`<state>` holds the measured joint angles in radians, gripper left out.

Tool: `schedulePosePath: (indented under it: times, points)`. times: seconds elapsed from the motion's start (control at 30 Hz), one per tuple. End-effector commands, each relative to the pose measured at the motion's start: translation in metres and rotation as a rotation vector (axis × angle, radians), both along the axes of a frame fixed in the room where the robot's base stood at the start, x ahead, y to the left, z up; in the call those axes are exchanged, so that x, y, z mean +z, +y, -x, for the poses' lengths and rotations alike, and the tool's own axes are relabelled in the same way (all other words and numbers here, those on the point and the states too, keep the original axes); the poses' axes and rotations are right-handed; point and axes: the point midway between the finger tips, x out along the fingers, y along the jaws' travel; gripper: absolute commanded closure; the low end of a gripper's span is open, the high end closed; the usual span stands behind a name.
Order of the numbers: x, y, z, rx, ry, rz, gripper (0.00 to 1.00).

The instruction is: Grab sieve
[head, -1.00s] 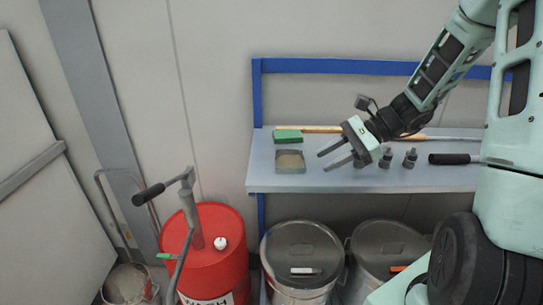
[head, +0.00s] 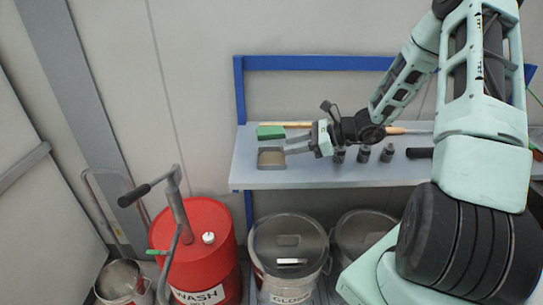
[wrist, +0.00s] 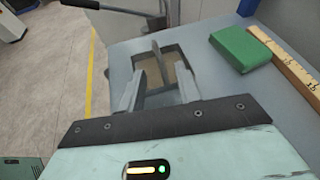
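The sieve (head: 271,157) is a small square grey frame with a tan mesh bottom. It lies on the left part of the shelf, and also shows in the wrist view (wrist: 172,58). My gripper (head: 290,146) is open and empty, just right of the sieve, with its fingers pointing at it. In the wrist view my gripper's fingers (wrist: 160,75) are spread on either side of a thin upright grey piece over the sieve. The fingers and this piece hide part of the frame. I cannot tell whether a finger touches it.
A green block (head: 271,132) and a wooden ruler (wrist: 285,58) lie behind the sieve. Several small dark bottles (head: 363,153) stand right of my gripper on the grey shelf (head: 300,179). Below are a red drum (head: 195,240) with a pump and lidded metal drums (head: 288,240).

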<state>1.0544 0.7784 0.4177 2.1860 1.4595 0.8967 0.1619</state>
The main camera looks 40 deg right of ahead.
Motion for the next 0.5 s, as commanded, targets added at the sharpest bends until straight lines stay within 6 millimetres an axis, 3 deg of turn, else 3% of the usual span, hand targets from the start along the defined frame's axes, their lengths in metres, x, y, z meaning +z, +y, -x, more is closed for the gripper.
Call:
schedulePosePath:
  times: [0.5]
  points:
    - [-0.021,0.033,-0.037,0.002,0.001,-0.002,0.66]
